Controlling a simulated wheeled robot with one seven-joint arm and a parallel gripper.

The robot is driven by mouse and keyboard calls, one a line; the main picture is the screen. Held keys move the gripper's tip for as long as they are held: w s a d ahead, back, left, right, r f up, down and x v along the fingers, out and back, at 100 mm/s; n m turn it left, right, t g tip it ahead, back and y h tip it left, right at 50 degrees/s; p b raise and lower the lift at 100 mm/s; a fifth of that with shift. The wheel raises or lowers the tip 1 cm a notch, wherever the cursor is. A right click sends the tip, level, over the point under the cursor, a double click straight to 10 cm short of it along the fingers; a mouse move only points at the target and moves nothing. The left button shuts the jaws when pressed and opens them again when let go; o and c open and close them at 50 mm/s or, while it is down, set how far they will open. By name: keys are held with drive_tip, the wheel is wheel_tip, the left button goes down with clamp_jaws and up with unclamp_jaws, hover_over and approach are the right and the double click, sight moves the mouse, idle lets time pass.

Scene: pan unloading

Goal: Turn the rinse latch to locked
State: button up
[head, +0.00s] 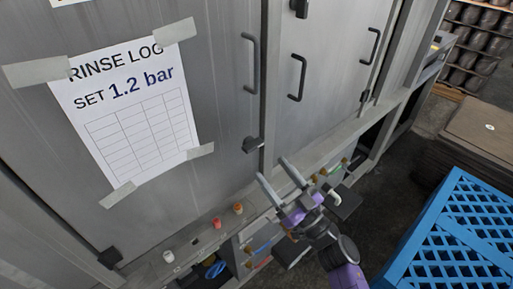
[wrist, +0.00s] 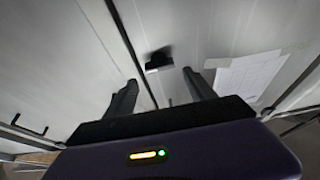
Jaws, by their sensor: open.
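A small dark latch (head: 251,145) sits low on the grey door with the rinse log, by that door's right edge. In the wrist view a dark latch (wrist: 158,57) with a pale lower face shows beyond my fingertips, roughly between them. My gripper (head: 274,169) is open and empty, just below and right of the latch in the head view. Its two fingers (wrist: 160,80) point toward the door and look apart from the latch. I cannot tell whether the latch is locked.
A taped rinse log sheet (head: 128,112) hangs on the left door. Small coloured knobs (head: 238,208) line the ledge below. A blue crate (head: 420,250) stands at lower right.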

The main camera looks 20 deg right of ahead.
sight(248, 148)
drive_tip(key=x, duration=0.8)
drive_tip(key=shift+d, duration=0.1)
drive_tip(key=c, duration=1.1)
drive_tip(key=shift+p, duration=0.3)
